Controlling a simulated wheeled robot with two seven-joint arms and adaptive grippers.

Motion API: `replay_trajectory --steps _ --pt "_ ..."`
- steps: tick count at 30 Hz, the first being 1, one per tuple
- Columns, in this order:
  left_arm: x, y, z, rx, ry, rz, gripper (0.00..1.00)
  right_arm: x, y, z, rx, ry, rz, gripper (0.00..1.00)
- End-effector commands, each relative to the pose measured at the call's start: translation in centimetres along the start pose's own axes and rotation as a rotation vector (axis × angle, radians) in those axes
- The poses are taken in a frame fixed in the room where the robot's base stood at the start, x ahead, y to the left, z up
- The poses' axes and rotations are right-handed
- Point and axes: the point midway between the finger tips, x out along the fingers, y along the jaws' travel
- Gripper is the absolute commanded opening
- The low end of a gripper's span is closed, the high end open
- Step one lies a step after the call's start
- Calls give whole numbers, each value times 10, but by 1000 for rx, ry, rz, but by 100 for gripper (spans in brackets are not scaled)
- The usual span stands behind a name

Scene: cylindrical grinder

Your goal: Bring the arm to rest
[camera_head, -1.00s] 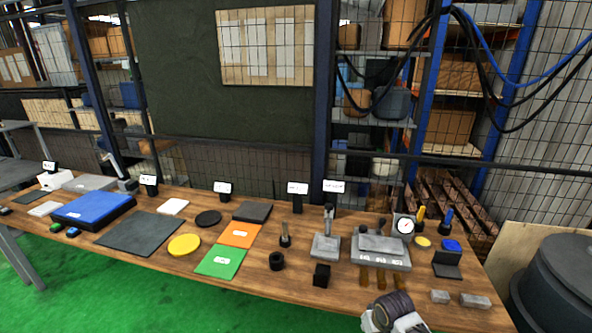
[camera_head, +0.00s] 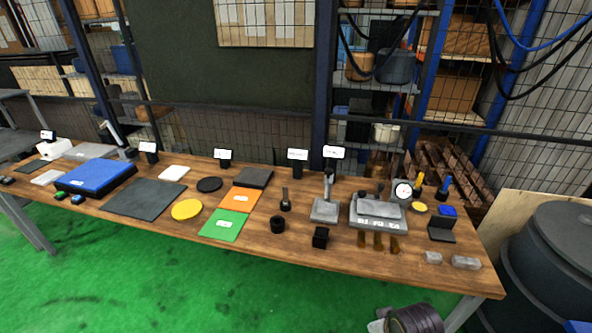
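Neither of my grippers shows in the head view. Only a dark, ribbed, rounded part with a pale piece beside it shows at the bottom edge, right of centre. It looks like a link of my own arm, and I cannot tell which joint it is. It is in front of and below the front edge of the wooden workbench (camera_head: 300,252). The fingers are out of the picture, so their state is hidden.
The bench holds a blue case (camera_head: 95,178), dark mat (camera_head: 145,200), yellow disc (camera_head: 187,209), green sheet (camera_head: 222,225), orange sheet (camera_head: 240,199), dial gauge (camera_head: 403,190) and grey blocks (camera_head: 465,263). A dark drum (camera_head: 555,260) stands right. Green floor (camera_head: 200,290) in front is clear.

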Motion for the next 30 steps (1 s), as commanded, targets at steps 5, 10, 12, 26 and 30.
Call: replay_trajectory --steps 5,10,12,26,30 --pt "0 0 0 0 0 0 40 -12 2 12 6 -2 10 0" --pt "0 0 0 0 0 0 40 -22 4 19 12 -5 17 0" --pt "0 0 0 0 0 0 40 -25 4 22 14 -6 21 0" --pt "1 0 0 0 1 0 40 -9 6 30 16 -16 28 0" --pt "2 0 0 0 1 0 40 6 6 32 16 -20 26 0"
